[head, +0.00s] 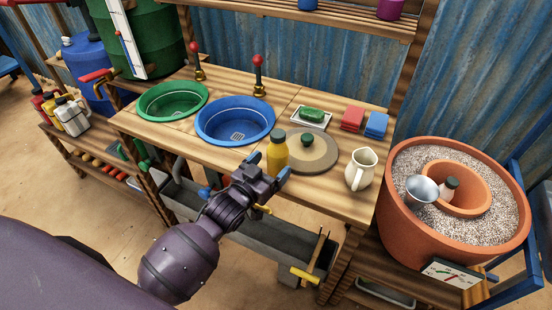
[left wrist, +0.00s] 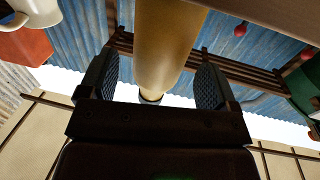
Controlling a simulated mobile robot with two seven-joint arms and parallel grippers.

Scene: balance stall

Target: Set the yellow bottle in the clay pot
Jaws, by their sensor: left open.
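The yellow bottle (head: 277,153) stands upright on the wooden counter, at the left edge of a round grey-brown lid (head: 318,152). My left gripper (head: 268,176) is open at the near side of the bottle. In the left wrist view the bottle (left wrist: 165,45) shows between the two open fingers of the gripper (left wrist: 152,88), with a gap on each side. The large clay pot (head: 410,215) stands at the right, filled with gravel around a smaller inner clay pot (head: 480,185). My right gripper is not in view.
A cream jug (head: 361,168) stands between the bottle and the clay pot. Green (head: 142,101) and blue (head: 205,135) basins are left of the bottle. A soap dish (head: 297,118) and sponges (head: 352,118) lie behind. A metal bowl (head: 422,189) sits at the inner pot's left edge.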

